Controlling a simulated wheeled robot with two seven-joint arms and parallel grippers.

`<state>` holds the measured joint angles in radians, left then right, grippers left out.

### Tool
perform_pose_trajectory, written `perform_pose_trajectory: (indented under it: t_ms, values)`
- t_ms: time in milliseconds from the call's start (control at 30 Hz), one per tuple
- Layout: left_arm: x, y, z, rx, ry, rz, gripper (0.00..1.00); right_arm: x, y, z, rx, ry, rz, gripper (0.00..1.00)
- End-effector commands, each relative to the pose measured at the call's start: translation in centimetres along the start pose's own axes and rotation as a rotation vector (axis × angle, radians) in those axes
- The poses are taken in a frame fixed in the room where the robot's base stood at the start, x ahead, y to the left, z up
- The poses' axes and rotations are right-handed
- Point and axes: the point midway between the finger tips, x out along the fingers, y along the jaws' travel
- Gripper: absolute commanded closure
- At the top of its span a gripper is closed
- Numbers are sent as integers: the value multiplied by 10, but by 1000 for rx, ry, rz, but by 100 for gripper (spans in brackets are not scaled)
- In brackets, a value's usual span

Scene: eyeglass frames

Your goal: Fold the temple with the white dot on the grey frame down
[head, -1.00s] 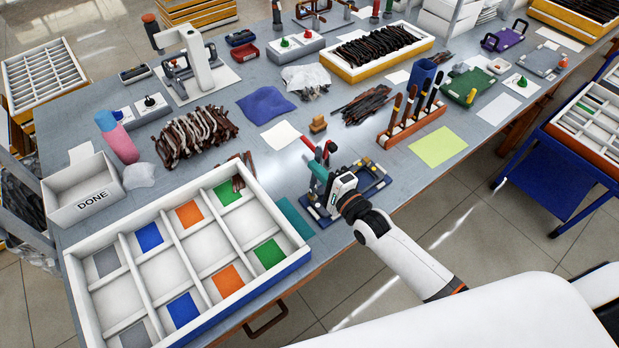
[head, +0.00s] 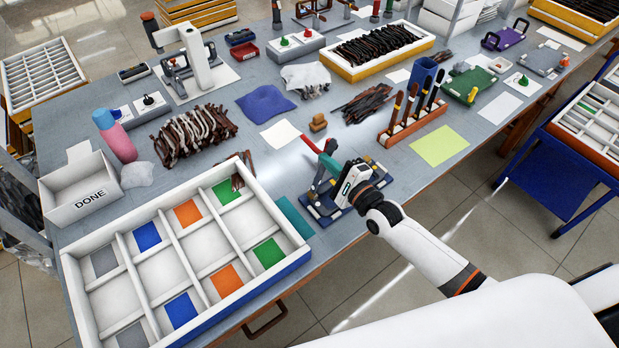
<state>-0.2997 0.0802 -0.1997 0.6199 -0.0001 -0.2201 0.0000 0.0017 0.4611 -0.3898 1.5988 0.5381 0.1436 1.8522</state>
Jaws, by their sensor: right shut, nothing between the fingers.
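My right gripper (head: 325,178) is shut and empty, low over a blue work fixture (head: 318,209) at the bench's front edge. The gripper and its wrist cover much of this fixture. A red and teal bar stands up by the gripper. I cannot make out the grey frame, its temples or the white dot; any frame on the fixture is hidden or too small to tell. My left gripper is not in view.
A white sorting tray (head: 128,239) with coloured compartments stands left of the fixture, beside a teal mat (head: 295,217). A DONE box (head: 80,190) is at the far left. A tool rack (head: 412,122) and a yellow-green sheet (head: 439,146) lie to the right.

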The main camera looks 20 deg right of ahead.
Motion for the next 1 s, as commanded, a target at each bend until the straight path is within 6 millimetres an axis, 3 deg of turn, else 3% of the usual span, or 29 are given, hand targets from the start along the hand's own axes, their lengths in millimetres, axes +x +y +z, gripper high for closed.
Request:
perform_pose_trajectory:
  t_ms: [500,1000]
  values:
    - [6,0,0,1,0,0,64,0,1,7,55,0,0,100]
    - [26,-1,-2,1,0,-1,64,0,2,29,208,1,0,100]
